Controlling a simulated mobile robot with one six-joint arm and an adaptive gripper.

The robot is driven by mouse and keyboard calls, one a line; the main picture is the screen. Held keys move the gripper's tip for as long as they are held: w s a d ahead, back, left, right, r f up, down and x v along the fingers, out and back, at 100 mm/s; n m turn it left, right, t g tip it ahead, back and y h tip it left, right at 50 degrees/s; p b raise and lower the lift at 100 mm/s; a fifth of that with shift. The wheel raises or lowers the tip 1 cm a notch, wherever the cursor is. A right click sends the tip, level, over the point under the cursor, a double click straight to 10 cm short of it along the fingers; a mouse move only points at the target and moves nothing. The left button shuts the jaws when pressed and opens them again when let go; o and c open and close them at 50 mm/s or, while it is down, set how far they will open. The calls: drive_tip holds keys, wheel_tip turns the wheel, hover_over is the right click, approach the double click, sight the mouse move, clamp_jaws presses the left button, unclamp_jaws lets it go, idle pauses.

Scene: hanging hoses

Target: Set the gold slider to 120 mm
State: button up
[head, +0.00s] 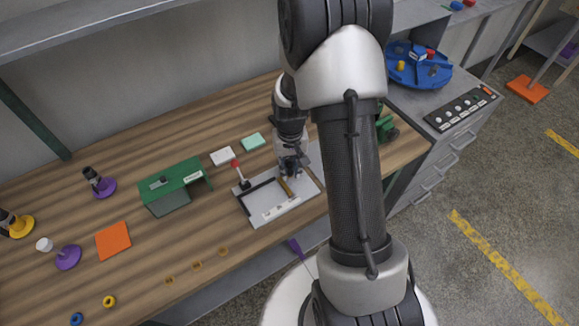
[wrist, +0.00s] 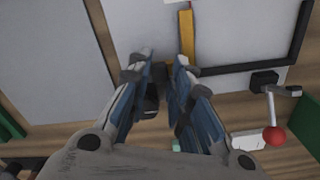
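The pale board (head: 270,208) lies on the wooden bench, with a black frame line and a white label strip. A gold bar (head: 285,188), which looks like the gold slider, stands out on it just below my gripper (head: 291,170). In the wrist view the gold bar (wrist: 187,35) runs down to the tip of the right-hand finger. My gripper (wrist: 160,70) has its fingers apart, over the board's edge. A dark block shows between the fingers; I cannot tell what it is or whether they touch the bar. No scale reading is legible.
A lever with a red ball (head: 235,164) stands at the board's left corner; it also shows in the wrist view (wrist: 273,134). An orange square (head: 113,240) lies further left.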

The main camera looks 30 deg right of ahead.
sight(290, 171)
drive_tip(key=o, duration=0.4)
drive_tip(key=shift+c, duration=0.2)
wheel_tip(290, 171, up, 12)
idle(0.4)
drive_tip(key=shift+a+r, duration=0.1)
